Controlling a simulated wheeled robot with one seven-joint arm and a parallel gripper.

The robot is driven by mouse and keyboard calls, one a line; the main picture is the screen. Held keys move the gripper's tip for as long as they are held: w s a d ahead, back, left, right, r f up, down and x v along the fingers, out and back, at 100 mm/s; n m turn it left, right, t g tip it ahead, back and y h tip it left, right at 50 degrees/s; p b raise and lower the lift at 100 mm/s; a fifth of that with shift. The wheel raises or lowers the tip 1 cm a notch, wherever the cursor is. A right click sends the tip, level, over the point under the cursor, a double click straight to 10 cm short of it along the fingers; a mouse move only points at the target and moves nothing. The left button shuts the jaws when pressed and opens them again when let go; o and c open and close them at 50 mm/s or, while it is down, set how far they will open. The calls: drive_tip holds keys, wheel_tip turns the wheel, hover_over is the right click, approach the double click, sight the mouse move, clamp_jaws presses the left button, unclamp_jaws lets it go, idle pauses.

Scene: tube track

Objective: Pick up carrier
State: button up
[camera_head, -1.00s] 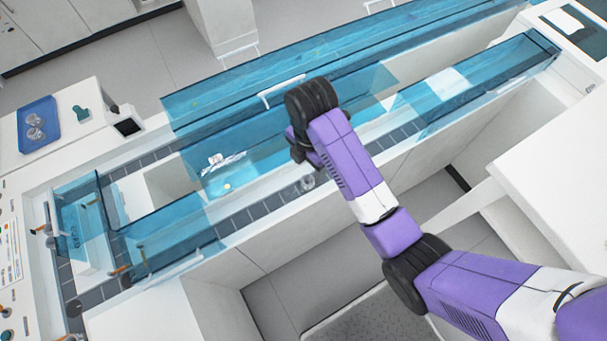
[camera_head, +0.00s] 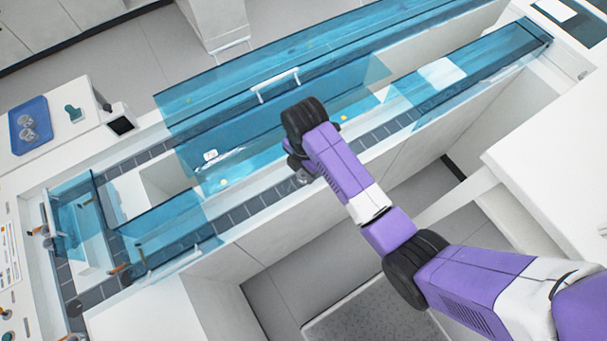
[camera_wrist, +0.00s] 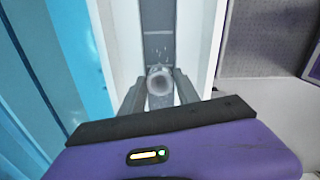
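The carrier (camera_wrist: 159,82) is a small grey ring-shaped piece with a dark round opening, on the dark track (camera_wrist: 157,45). My gripper (camera_wrist: 159,90) is over the track, with one finger on each side of the carrier. The fingers look apart, and I cannot tell whether they touch it. In the head view my wrist hides most of the gripper.
Blue transparent covers (camera_head: 220,95) stand along the far side of the track, with a white handle (camera_head: 275,84). A blue tray (camera_head: 30,125) with clear pieces lies on the left counter. A white table (camera_head: 550,150) is at the right.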

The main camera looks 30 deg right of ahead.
drive_tip(key=c, duration=0.4)
drive_tip(key=shift+c, duration=0.2)
wheel_tip(320, 180, up, 10)
wheel_tip(320, 180, up, 5)
drive_tip(key=p, duration=0.6)
hover_over(304, 177)
drive_tip(key=shift+s, duration=0.1)
